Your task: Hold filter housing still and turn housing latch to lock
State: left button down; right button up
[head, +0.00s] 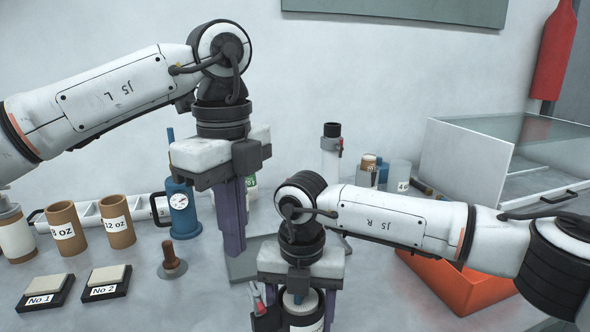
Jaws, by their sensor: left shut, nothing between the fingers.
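A white cylinder with a dark top ring and a label (304,305), which looks like the filter housing, stands at the bottom centre, cut off by the frame edge. My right gripper (300,318) is right above it, with its fingers down on both sides; whether they press on it is hidden. A small red and grey part (257,298), perhaps the latch, shows at the left of that gripper. My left gripper (236,252) points down, shut and empty, above the bench and to the left of the housing, apart from it.
A blue canister with a gauge (181,205), brown cups (116,222), number blocks (106,283) and a tamper (172,262) stand at left. A white cylinder with a black top (331,155) stands behind. An orange bin (455,283) and a clear case (470,150) are at right.

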aim_at(254, 296)
pick_arm(q)
jog(key=s+d+n, duration=0.2)
jog(key=s+n, duration=0.1)
jog(key=n, duration=0.8)
jog(key=s+d+n, duration=0.2)
jog(key=s+n, duration=0.1)
jog(key=n, duration=0.8)
jog(key=shift+a+f, duration=0.1)
jog(key=shift+f, duration=3)
jog(key=shift+w+a, duration=0.15)
jog(key=shift+w, duration=0.4)
jog(key=shift+a+f, duration=0.15)
jog(key=shift+a, duration=0.1)
